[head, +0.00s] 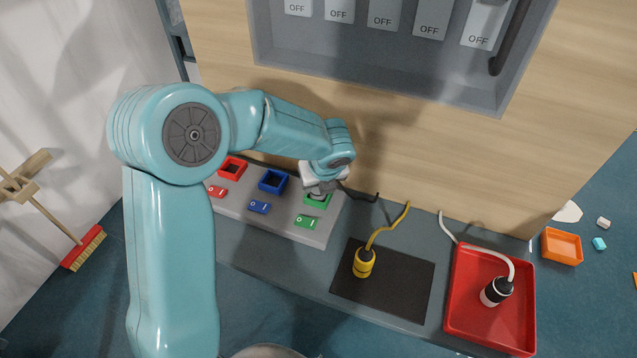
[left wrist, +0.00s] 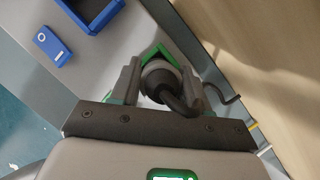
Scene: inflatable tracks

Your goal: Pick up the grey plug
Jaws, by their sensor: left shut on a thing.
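The grey plug (left wrist: 158,70) sits between the two fingers of my left gripper (left wrist: 160,88) in the left wrist view, with a dark cable curving from its top. The gripper is shut on it. The green socket (left wrist: 142,57) shows around and behind the plug; I cannot tell how deep the plug sits in it. In the head view my left gripper (head: 321,184) points down over the green socket (head: 317,201) at the right end of the grey panel (head: 300,234), and hides most of the plug. My right gripper is not in view.
Red (head: 232,167) and blue (head: 272,181) sockets lie left on the panel, with coloured switches in front. A yellow plug (head: 364,263) stands on a black mat (head: 410,286). A black-and-white plug (head: 495,291) lies in a red tray (head: 460,318). A wooden wall rises behind.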

